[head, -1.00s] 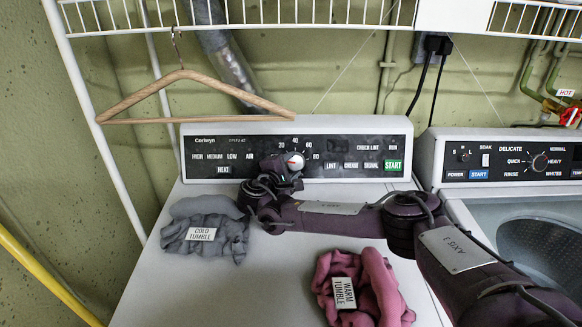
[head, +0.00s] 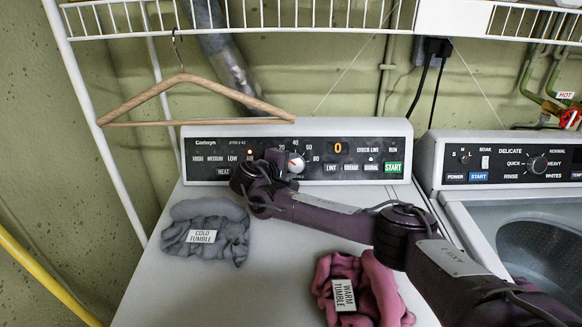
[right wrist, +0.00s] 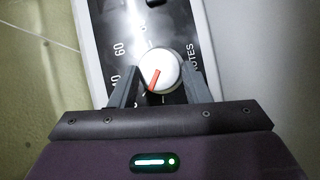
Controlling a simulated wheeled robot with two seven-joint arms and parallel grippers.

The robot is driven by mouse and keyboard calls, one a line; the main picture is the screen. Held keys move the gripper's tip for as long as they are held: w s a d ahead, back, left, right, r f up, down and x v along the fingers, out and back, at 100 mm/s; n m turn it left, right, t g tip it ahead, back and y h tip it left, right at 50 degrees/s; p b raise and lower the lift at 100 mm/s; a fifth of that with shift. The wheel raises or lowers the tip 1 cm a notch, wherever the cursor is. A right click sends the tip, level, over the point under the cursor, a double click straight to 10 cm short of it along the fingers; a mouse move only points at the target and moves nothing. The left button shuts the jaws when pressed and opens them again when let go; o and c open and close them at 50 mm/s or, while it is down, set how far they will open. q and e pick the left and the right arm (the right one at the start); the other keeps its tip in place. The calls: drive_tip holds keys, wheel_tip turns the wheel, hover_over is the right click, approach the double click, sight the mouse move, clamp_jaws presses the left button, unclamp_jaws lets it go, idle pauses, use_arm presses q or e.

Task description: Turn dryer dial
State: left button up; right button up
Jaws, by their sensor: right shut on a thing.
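The dryer (head: 200,262) has a black control panel with a white round dial (head: 297,165) in its middle, under a printed scale of numbers. The dial (right wrist: 158,72) has a red pointer and fills the middle of the right wrist view. An orange 0 shows on the panel's display (head: 338,148). My left gripper is not in view.
A grey cloth tagged COLD TUMBLE (head: 236,240) and a pink cloth tagged WARM TUMBLE (head: 384,290) lie on the dryer top. A wooden hanger (head: 150,100) hangs above from a white wire shelf (head: 280,27). A washer (head: 470,205) stands at right.

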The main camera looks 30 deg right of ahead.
drive_tip(key=shift+r+m+g+y+p, duration=0.15)
drive_tip(key=shift+m+g+y+p, duration=0.35)
drive_tip(key=shift+m, duration=0.8)
drive_tip(key=o, duration=1)
drive_tip(key=shift+c, duration=0.2)
